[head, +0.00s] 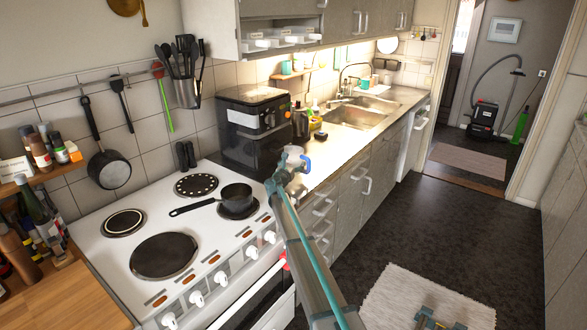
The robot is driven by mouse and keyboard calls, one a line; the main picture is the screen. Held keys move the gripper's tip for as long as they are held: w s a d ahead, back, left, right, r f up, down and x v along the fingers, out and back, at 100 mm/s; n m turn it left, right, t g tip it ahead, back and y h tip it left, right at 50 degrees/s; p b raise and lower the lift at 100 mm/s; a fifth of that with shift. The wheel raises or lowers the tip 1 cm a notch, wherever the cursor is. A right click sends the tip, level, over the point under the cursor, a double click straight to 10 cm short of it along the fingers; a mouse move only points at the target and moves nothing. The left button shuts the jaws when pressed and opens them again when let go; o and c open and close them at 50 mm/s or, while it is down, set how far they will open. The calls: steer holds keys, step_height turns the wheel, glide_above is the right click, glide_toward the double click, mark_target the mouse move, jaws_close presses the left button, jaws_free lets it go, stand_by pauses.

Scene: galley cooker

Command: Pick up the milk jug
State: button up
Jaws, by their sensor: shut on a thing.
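A small pale thing with a blue part, which appears to be the milk jug (306,163), is at the end of my arm, by the front edge of the counter just right of the cooker. My gripper (293,166) is shut on it. The arm and gripper hide part of the jug, and its full shape is too small to make out. I cannot tell whether it touches the counter.
A black appliance (255,130) stands close behind, left of my gripper. The white cooker (205,262) holds a dark saucepan (236,196). The sink (352,115) lies farther right along the counter. The dark floor (440,222) right of the cabinets is mostly clear.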

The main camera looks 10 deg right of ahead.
steer(key=s+a+r+b, duration=0.1)
steer(key=s+r+b, duration=0.3)
steer(key=s+r, duration=0.7)
steer(key=s, duration=0.3)
steer(key=shift+a, duration=0.2)
steer(key=shift+r, duration=0.1)
